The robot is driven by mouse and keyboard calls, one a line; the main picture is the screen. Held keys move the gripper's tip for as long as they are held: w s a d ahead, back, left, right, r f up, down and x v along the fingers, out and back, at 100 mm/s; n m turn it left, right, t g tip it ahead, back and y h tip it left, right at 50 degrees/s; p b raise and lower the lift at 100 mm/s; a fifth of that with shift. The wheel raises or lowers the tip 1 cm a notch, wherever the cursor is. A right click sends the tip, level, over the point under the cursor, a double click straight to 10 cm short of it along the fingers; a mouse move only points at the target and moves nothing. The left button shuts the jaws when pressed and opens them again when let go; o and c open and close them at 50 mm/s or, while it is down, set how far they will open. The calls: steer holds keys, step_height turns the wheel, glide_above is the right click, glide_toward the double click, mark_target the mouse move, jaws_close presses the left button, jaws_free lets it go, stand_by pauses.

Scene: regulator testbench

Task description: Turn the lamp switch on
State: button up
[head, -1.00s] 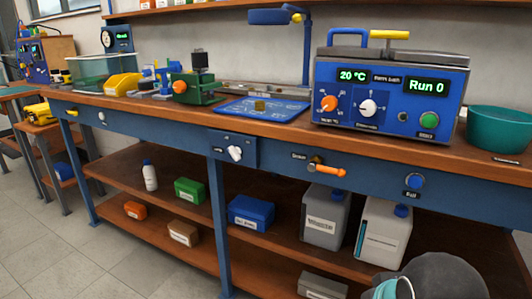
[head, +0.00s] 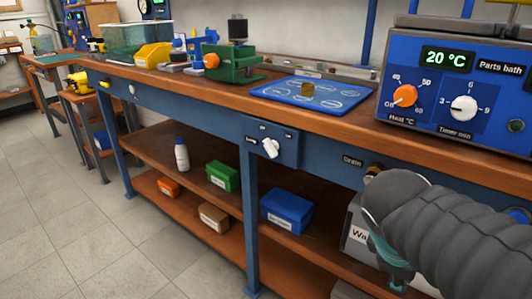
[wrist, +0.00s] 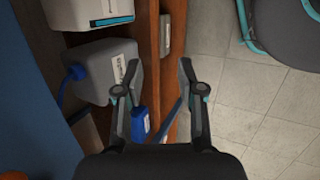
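The lamp switch (head: 271,147) is a white knob on a small blue panel (head: 289,153) on the bench's front rail. The panel reads "Lamp", with "Off" and "On" marks above the knob. The knob is tilted, its upper end toward the left, nearer the "Off" mark. My gripper (wrist: 160,66) shows in the wrist view with its two fingers spread and nothing held between them. It points down past the lower shelves. The switch is not seen in the wrist view, and my gripper's fingers are not seen in the head view.
My grey arm fills the lower right of the head view, in front of the drain valve (head: 374,171). The parts bath (head: 455,85) and a blue mat (head: 312,92) are on the bench top (head: 340,128). Boxes stand on the shelves below. The floor at left is clear.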

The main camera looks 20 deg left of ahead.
steer(key=w+a+r+n+t+h, duration=0.25)
steer(key=w+a+n, duration=0.25)
steer(key=a+n, duration=0.3)
steer(key=n+t+b, duration=0.2)
steer(key=n+t, duration=0.8)
steer(key=n, duration=0.8)
glide_toward(267, 151)
steer(key=shift+h, duration=0.35)
steer(key=b+x, duration=0.1)
steer(key=x, duration=0.8)
steer(key=shift+w+d+f, duration=0.1)
steer(key=shift+w, duration=0.35)
jaws_close()
